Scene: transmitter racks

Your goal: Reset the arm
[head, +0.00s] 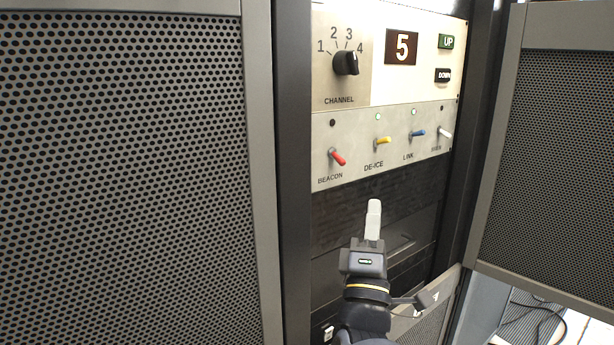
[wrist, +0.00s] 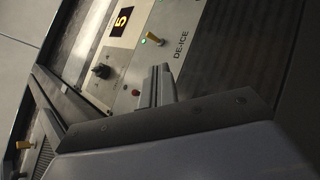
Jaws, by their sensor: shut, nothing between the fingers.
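My gripper (head: 373,208) is shut and empty. In the head view it points up, in front of the dark panel just below the row of toggle switches. It also shows in the wrist view (wrist: 164,72), with its fingers together below the DE-ICE label. The yellow DE-ICE switch (head: 382,141) stands above my fingertips and apart from them. It also shows in the wrist view (wrist: 155,39). The other switches are the red BEACON (head: 338,157), the blue LINK (head: 417,133) and a white one (head: 446,133). Green lamps are lit above DE-ICE and LINK; the lamps above the other two are dark.
Above the switches are a black CHANNEL knob (head: 345,63), a display (head: 401,47) reading 5, and UP (head: 446,41) and DOWN (head: 443,75) buttons. Perforated rack doors stand at left (head: 120,170) and right (head: 555,150). A cable (head: 540,312) lies on the floor at lower right.

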